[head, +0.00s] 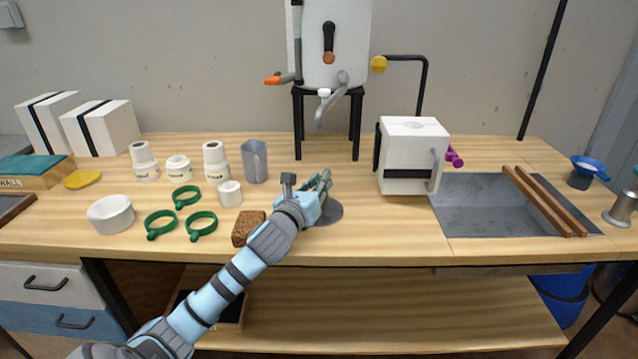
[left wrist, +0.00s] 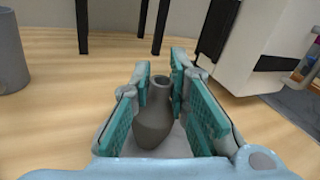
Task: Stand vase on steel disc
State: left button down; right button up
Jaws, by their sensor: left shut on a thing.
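The vase (left wrist: 155,118) is a brown-grey bottle with a narrow neck and open mouth, in the left wrist view. It sits between the teal pads of my left gripper (head: 324,186), which is shut on it. My right gripper is not in view.
A brown sponge-like block (head: 248,228) lies just left of my gripper. Green rings (head: 201,226), white jars and a grey jug (head: 254,162) stand further left. A black-legged stand (head: 328,92) is behind, and a white box (head: 410,155) is to the right.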

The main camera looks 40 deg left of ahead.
pick_arm(q)
jog(key=c, duration=1.5)
grip_release()
jog(key=shift+c, duration=0.2)
jog(key=shift+r, duration=0.1)
jog(key=p+v, duration=0.2)
jog(key=v, duration=1)
jog(key=shift+s, duration=0.1)
